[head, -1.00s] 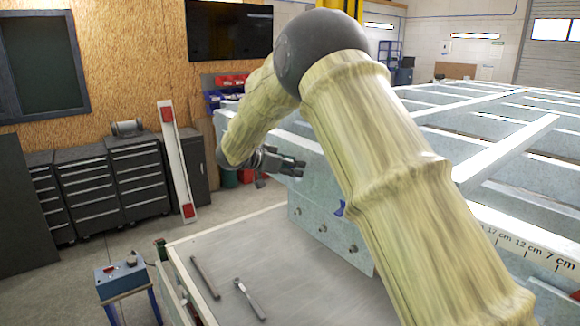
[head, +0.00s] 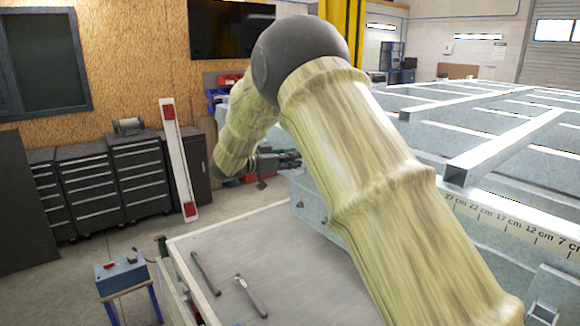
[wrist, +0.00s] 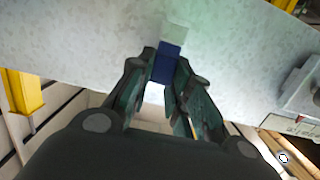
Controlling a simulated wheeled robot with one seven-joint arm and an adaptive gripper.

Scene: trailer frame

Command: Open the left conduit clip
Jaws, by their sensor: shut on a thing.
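A small blue piece, which I take to be the left conduit clip (wrist: 167,64), shows in the wrist view against the grey metal frame (wrist: 90,40). My gripper (wrist: 165,72) has its two dark fingers closed on the blue piece from both sides. A pale block (wrist: 180,36) sits directly beyond the blue piece. In the head view my gripper (head: 297,160) is at the near left end of the trailer frame (head: 484,158), partly behind my arm. The clip cannot be made out there, so I cannot tell whether it is open.
A grey workbench (head: 225,255) in front carries a hammer-like tool (head: 250,296) and a dark rod (head: 205,272). A small control box (head: 120,274) stands to its left. Dark drawer cabinets (head: 95,190) line the wall. A yellow post (head: 345,25) stands behind.

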